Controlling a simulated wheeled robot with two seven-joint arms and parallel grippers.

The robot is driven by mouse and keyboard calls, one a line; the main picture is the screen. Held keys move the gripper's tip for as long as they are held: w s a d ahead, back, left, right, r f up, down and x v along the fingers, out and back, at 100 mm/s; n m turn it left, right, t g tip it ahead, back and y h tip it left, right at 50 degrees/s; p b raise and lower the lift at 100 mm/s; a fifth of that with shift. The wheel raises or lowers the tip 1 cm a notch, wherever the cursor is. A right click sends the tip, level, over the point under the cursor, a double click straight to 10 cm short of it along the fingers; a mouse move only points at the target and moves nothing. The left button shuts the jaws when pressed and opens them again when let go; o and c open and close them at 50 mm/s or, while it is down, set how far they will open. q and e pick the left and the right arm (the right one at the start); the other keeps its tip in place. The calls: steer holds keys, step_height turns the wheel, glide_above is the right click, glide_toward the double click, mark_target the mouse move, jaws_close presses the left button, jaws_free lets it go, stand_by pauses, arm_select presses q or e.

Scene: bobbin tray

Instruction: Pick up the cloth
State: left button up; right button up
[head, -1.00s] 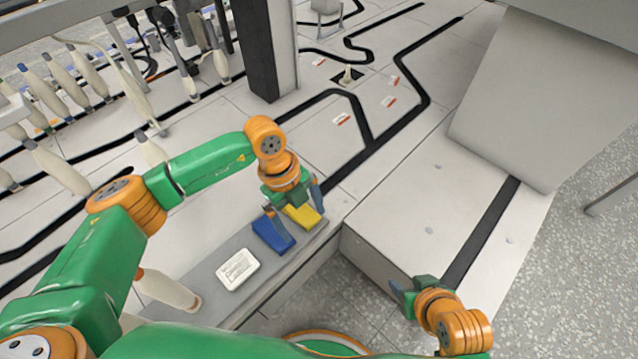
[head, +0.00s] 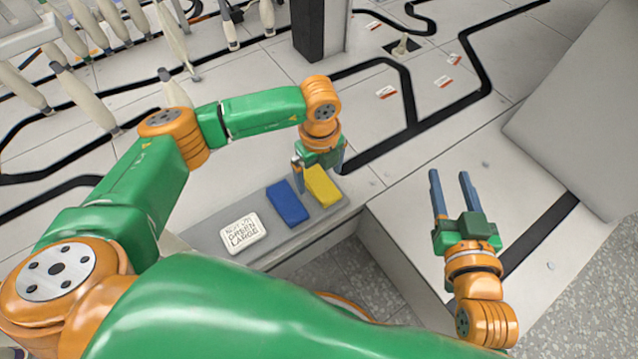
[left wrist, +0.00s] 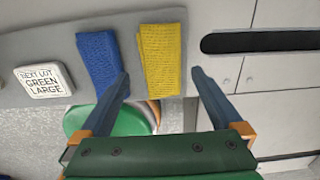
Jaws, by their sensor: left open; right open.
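A yellow folded cloth (head: 323,187) lies on the grey shelf, right of a blue folded cloth (head: 287,204). My left gripper (head: 318,172) is open and empty by the far end of the yellow cloth. In the left wrist view the yellow cloth (left wrist: 161,58) shows between the open fingers (left wrist: 160,75), and the blue cloth (left wrist: 98,62) lies just left of them. I cannot tell the gripper's height above the cloth. My right gripper (head: 450,174) is open and empty above the pale surface at the right, its fingers pointing away from me.
A white sign reading "NEXT LOT GREEN LARGE" (head: 242,233) lies left of the blue cloth on the grey shelf (head: 197,232). Pale bobbins (head: 88,100) hang at the left behind my left arm. A dark post (head: 308,30) stands behind. A large grey panel (head: 580,110) stands right.

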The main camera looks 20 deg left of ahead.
mark_target(319, 184)
arm_select(q)
step_height(319, 184, down, 3)
steer(key=shift+d+r+b, duration=0.1)
steer(key=shift+b, duration=0.45)
steer(key=c, duration=1.3)
arm_select(e)
step_height(319, 184, up, 10)
steer(key=a+t+y, duration=0.1)
steer(key=t+y, duration=0.1)
steer(key=t, duration=0.3)
steer(key=shift+s+f+n+t, duration=0.15)
steer(key=shift+n+t, duration=0.15)
